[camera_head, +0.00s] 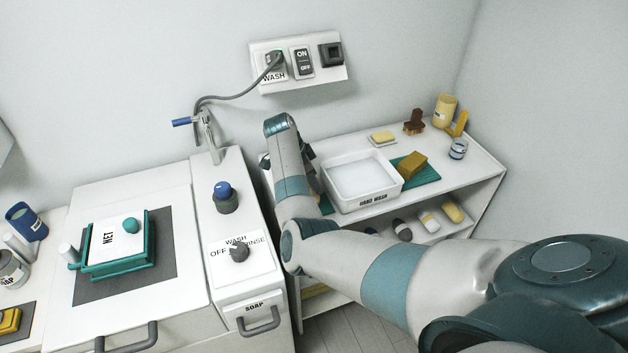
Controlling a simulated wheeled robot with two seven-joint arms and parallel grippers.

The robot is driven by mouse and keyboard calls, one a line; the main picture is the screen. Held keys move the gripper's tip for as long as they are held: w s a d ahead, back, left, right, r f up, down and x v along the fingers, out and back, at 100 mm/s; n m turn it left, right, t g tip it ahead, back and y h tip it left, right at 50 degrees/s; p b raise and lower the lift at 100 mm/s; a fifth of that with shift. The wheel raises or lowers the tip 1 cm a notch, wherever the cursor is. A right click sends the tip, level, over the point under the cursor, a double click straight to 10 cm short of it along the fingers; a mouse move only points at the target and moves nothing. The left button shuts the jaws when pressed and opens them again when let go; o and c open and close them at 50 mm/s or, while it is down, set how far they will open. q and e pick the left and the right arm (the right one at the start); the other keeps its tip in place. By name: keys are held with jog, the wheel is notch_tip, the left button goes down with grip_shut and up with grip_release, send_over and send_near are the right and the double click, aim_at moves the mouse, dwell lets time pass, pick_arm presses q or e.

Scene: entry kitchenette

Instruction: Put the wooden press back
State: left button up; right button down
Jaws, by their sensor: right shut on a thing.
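My right arm reaches in from the lower right and bends up in front of the shelf unit. My right gripper (308,152) is at the left end of the shelf top, mostly behind my own wrist. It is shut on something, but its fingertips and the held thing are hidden. A small dark brown piece (413,122) that looks wooden stands at the back of the shelf top (473,150), right of the gripper and apart from it. I cannot tell whether it is the wooden press. My left gripper is not in view.
A white hand wash basin (362,180) sits beside a mustard block (412,164) on a teal mat (432,178). A soap bar (382,137), yellow cup (445,110) and small jar (458,148) stand nearby. A washer with knobs and a tap (207,135) is left of my arm.

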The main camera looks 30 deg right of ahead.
jog(key=shift+f, duration=0.3)
jog(key=shift+f, duration=0.3)
jog(key=c, duration=1.4)
grip_release()
jog(key=shift+r+b, duration=0.15)
jog(key=shift+b, duration=0.2)
